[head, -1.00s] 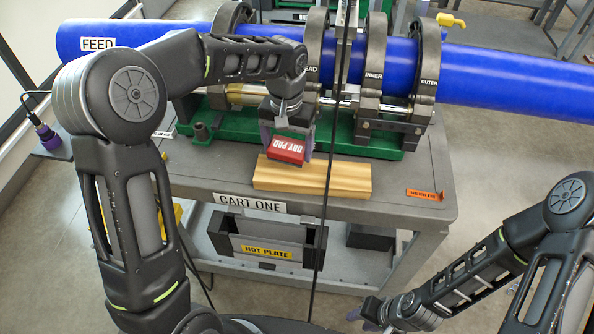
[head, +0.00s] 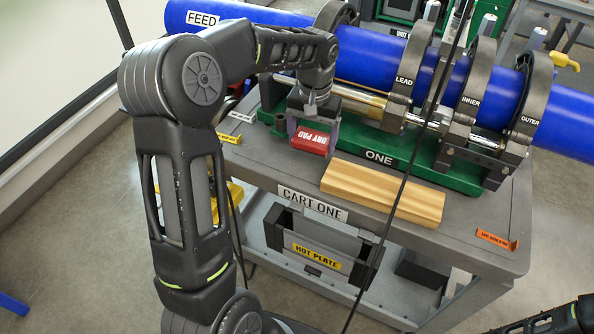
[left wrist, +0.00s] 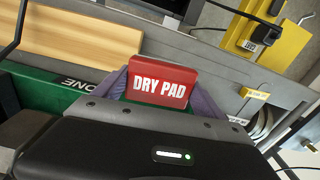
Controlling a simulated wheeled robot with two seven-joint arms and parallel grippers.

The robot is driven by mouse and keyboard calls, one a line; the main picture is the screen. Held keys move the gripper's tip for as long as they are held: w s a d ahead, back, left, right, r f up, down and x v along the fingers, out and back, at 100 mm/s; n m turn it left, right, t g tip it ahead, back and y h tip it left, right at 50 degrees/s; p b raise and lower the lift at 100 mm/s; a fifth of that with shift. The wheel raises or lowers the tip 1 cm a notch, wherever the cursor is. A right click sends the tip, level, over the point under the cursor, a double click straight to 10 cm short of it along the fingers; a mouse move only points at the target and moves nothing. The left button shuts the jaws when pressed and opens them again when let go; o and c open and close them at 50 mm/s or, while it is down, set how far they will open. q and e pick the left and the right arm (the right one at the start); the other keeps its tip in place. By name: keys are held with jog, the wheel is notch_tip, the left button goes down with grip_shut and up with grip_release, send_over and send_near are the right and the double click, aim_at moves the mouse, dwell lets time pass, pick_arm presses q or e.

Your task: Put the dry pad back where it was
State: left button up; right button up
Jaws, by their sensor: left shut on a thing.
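The dry pad (head: 309,141) is a red block with white "DRY PAD" lettering. My left gripper (head: 312,131) is shut on it, with the purple-grey fingers on either side. The pad is over the cart top (head: 270,168), left of the wooden block (head: 383,192). I cannot tell whether it touches the surface. In the left wrist view the pad (left wrist: 160,82) sits between the fingers, its lettering facing the camera. My right gripper is out of view; only part of the right arm shows at the lower right.
The green base (head: 440,173) with the clamps and blue pipe (head: 290,28) stands behind. A yellow label holder (head: 229,137) and a white one (head: 242,117) are at the cart's left edge, an orange one (head: 497,240) at the right. The hot plate holder (head: 318,250) is below.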

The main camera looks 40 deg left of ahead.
pick_arm(q)
jog(key=shift+m, duration=0.6)
jog(key=a, duration=0.1)
jog(key=s+a, duration=0.1)
jog(key=a, duration=0.1)
jog(key=s+a+r, duration=0.1)
jog(key=a, duration=0.1)
jog(key=shift+a, duration=0.1)
send_over(291, 167)
jog(key=shift+f+p, duration=0.3)
jog(key=shift+f, duration=2.8)
notch_tip(291, 167, down, 3)
jog(key=shift+f+p, duration=0.1)
jog(key=shift+p, duration=0.3)
jog(key=shift+f, duration=0.25)
